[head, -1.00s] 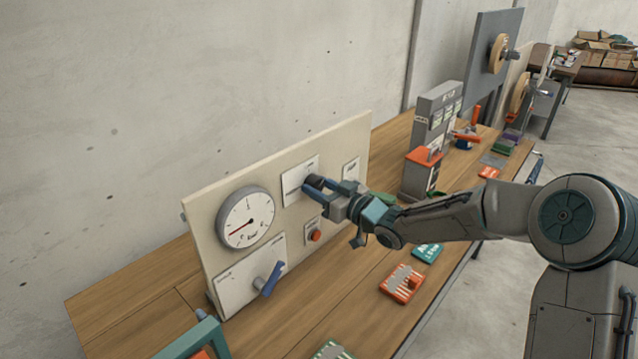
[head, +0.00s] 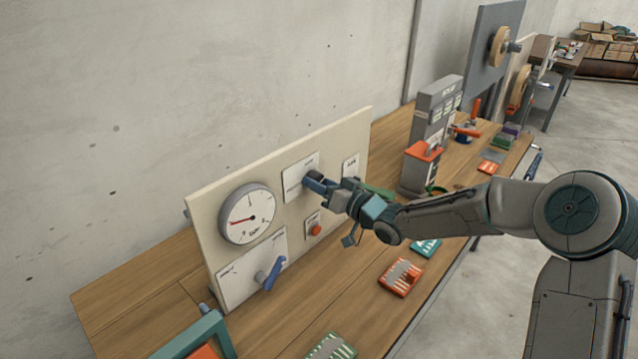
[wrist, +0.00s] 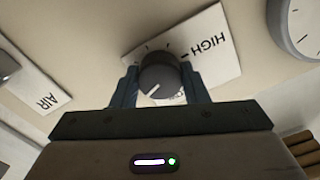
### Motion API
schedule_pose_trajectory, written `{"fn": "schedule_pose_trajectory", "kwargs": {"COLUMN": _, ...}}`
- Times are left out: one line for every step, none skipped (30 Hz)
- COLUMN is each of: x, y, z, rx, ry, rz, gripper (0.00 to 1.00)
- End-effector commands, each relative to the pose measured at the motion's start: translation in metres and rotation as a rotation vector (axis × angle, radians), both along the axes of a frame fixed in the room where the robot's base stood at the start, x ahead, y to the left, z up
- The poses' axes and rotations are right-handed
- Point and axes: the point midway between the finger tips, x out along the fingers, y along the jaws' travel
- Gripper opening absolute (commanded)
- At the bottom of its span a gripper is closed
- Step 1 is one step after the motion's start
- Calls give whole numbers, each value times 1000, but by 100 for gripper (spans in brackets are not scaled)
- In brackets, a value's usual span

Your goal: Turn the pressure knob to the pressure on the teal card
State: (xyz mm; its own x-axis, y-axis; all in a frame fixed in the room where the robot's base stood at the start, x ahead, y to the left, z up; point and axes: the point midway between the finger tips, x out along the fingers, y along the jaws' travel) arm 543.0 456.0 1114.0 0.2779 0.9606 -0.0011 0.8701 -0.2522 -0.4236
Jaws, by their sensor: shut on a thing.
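The dark round pressure knob (wrist: 158,76) sits on a white plate (wrist: 207,62) marked HIGH. My gripper (wrist: 160,88) is shut on the knob, one finger on each side. In the head view my gripper (head: 318,188) is at the plate on the upright panel and mostly hides the knob. The round white gauge (head: 247,215) is left of it, with a red needle pointing left. The teal card (head: 426,247) lies on the bench, partly hidden behind my arm; its print is not readable.
A blue lever (head: 273,274) and a red button (head: 315,230) are on the panel (head: 200,215) below. A grey machine (head: 436,125) stands to the right.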

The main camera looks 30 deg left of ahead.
Motion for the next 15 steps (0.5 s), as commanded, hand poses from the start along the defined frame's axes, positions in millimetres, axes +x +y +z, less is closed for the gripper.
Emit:
{"fn": "schedule_pose_trajectory", "kwargs": {"x": 2, "y": -1, "z": 1, "rx": 2, "ry": -2, "rz": -4, "gripper": 18}}
{"fn": "schedule_pose_trajectory", "kwargs": {"x": 2, "y": -1, "z": 1, "rx": 2, "ry": -2, "rz": -4, "gripper": 18}}
{"fn": "schedule_pose_trajectory", "kwargs": {"x": 2, "y": -1, "z": 1, "rx": 2, "ry": -2, "rz": -4, "gripper": 18}}
{"fn": "schedule_pose_trajectory", "kwargs": {"x": 2, "y": -1, "z": 1, "rx": 2, "ry": -2, "rz": -4, "gripper": 18}}
{"fn": "schedule_pose_trajectory", "kwargs": {"x": 2, "y": -1, "z": 1, "rx": 2, "ry": -2, "rz": -4, "gripper": 43}}
{"fn": "schedule_pose_trajectory", "kwargs": {"x": 2, "y": -1, "z": 1, "rx": 2, "ry": -2, "rz": -4, "gripper": 54}}
{"fn": "schedule_pose_trajectory", "kwargs": {"x": 2, "y": -1, "z": 1, "rx": 2, "ry": -1, "rz": -3, "gripper": 62}}
{"fn": "schedule_pose_trajectory", "kwargs": {"x": 1, "y": -1, "z": 1, "rx": 2, "ry": -1, "rz": -3, "gripper": 62}}
{"fn": "schedule_pose_trajectory", "kwargs": {"x": 1, "y": 0, "z": 1, "rx": 2, "ry": -2, "rz": -2, "gripper": 62}}
{"fn": "schedule_pose_trajectory", "kwargs": {"x": 1, "y": 0, "z": 1, "rx": 1, "ry": -1, "rz": -2, "gripper": 62}}
{"fn": "schedule_pose_trajectory", "kwargs": {"x": 1, "y": 0, "z": 1, "rx": 1, "ry": -1, "rz": -1, "gripper": 62}}
{"fn": "schedule_pose_trajectory", "kwargs": {"x": 0, "y": 0, "z": 1, "rx": 1, "ry": -1, "rz": 0, "gripper": 62}}
{"fn": "schedule_pose_trajectory", "kwargs": {"x": 0, "y": 1, "z": 1, "rx": 1, "ry": -1, "rz": 0, "gripper": 62}}
{"fn": "schedule_pose_trajectory", "kwargs": {"x": 0, "y": 1, "z": 0, "rx": 1, "ry": -1, "rz": 0, "gripper": 62}}
{"fn": "schedule_pose_trajectory", "kwargs": {"x": 0, "y": 0, "z": 0, "rx": 1, "ry": -1, "rz": 0, "gripper": 62}}
